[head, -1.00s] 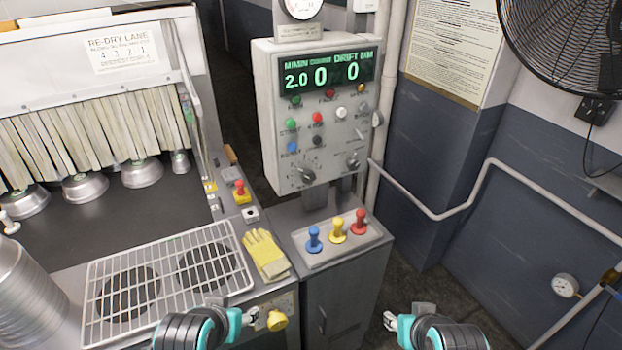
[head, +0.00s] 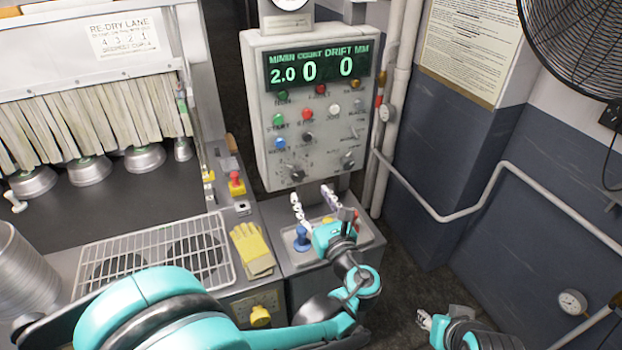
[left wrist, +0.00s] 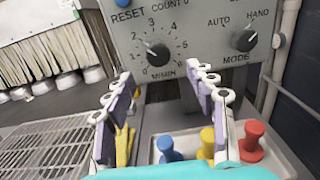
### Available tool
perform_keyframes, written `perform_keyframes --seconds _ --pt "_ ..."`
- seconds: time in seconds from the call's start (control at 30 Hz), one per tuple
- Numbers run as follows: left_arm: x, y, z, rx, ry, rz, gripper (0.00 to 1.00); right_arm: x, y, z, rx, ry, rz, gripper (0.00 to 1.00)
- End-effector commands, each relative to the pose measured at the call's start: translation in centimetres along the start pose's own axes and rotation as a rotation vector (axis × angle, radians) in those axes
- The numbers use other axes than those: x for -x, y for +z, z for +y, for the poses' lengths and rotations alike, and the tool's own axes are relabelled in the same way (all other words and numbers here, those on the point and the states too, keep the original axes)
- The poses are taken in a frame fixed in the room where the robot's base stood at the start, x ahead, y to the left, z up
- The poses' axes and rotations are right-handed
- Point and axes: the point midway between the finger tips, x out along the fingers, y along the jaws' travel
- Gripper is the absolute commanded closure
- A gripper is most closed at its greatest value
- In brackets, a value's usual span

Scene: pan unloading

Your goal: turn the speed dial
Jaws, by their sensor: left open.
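My left gripper (head: 314,194) is open and empty, below and in front of the dial. In the left wrist view its fingers (left wrist: 160,78) spread to either side below the knob, apart from it. My right gripper (head: 425,320) is small at the lower right, its jaws unclear.
The MODE knob (left wrist: 244,40) is to the right on the same panel. Blue (left wrist: 167,150), yellow (left wrist: 207,140) and red (left wrist: 251,142) handles stand on a tray below my left gripper. Yellow gloves (head: 252,250) and a wire rack (head: 225,262) lie to the left.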

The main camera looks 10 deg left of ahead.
Motion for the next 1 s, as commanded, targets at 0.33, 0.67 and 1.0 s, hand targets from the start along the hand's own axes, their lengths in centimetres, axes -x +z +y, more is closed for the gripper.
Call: perform_keyframes --seconds 0.33,0.67,1.0 --pt "-5.5 -0.2 0.2 0.002 0.005 0.001 0.44 -1.0 0.7 0.0 0.000 0.000 0.000 0.60" --pt "-7.4 0.0 0.1 0.003 0.001 0.002 0.44 -1.2 0.8 0.0 0.000 0.000 0.000 0.60" --pt "-7.4 0.0 0.1 0.004 0.001 0.002 0.94 -1.2 0.8 0.0 0.000 0.000 0.000 0.60"
